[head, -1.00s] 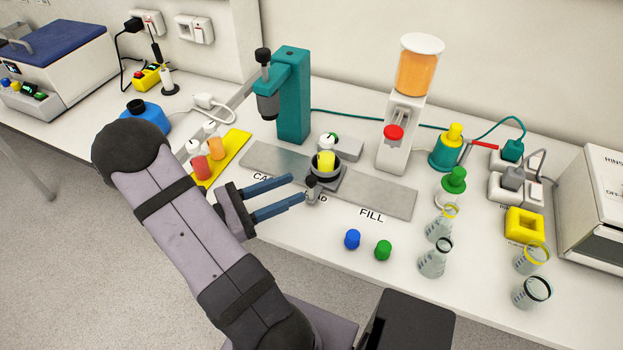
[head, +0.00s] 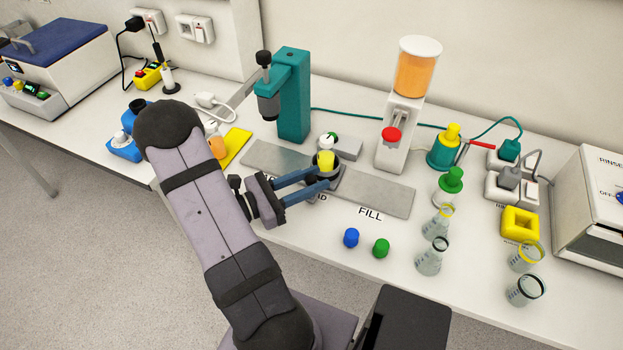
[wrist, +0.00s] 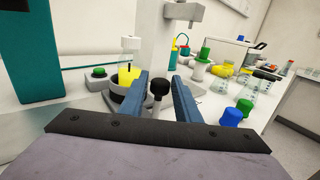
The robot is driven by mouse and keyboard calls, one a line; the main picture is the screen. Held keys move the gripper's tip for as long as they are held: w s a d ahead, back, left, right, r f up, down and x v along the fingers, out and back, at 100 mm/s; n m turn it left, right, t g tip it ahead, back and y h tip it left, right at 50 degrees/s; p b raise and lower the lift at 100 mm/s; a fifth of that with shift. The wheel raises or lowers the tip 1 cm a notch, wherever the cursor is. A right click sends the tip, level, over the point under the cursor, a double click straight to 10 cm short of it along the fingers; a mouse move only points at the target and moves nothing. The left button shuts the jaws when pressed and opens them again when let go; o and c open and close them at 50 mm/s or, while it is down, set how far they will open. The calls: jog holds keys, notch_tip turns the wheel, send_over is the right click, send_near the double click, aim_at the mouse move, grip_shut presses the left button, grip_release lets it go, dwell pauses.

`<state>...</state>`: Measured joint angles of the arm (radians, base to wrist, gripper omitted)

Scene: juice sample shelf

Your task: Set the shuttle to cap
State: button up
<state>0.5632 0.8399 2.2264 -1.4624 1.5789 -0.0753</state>
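My gripper (head: 320,179) is at the shuttle's front side. In the wrist view, the shuttle's black-topped knob (wrist: 158,88) stands between the two blue fingers, with gaps showing beside it. The fingers are open. The holder (wrist: 118,100) is left of the fingers in that view.
A teal press (head: 293,95) stands behind the rail's left part, and an orange juice dispenser (head: 416,75) behind its right part. A blue cap (head: 351,238) and a green cap (head: 381,248) lie in front. Several flasks stand at right. A yellow rack (head: 235,148) is at left.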

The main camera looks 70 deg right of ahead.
grip_shut()
jog(key=shift+w, duration=0.1)
jog(key=w+b, duration=0.2)
jog(key=w, duration=1.1)
jog(key=shift+w, duration=0.15)
jog(key=shift+w+r, duration=0.1)
jog(key=shift+w, duration=0.85)
jog(key=shift+o, duration=2.2)
grip_release()
jog(key=shift+w, duration=0.2)
jog(key=shift+s, duration=0.1)
